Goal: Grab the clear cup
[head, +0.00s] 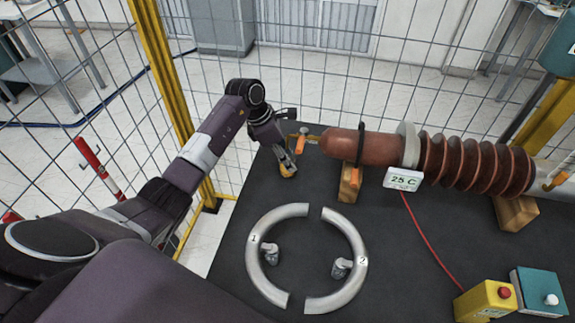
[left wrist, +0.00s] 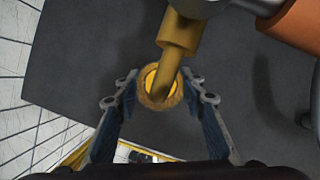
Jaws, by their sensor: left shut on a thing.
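A small round cup with yellow inside (left wrist: 161,84) sits between the two fingers of my left gripper (left wrist: 160,104) in the left wrist view. I take it for the clear cup, though I cannot make out how clear its walls are. A yellow spout (left wrist: 178,38) hangs over it and hides part of its top. In the head view my left gripper (head: 284,160) is low at the far left corner of the dark table (head: 232,243), shut on the cup. The cup is mostly hidden by the fingers there. My right gripper is not in view.
The brown ribbed bushing (head: 470,163) lies on wooden blocks (head: 349,184), with an orange-handled tap (head: 302,144) close to my gripper. A "25 C" display (head: 403,179), two silver half rings (head: 264,277), and a yellow button box (head: 485,302) stand nearer. Wire fencing surrounds the table.

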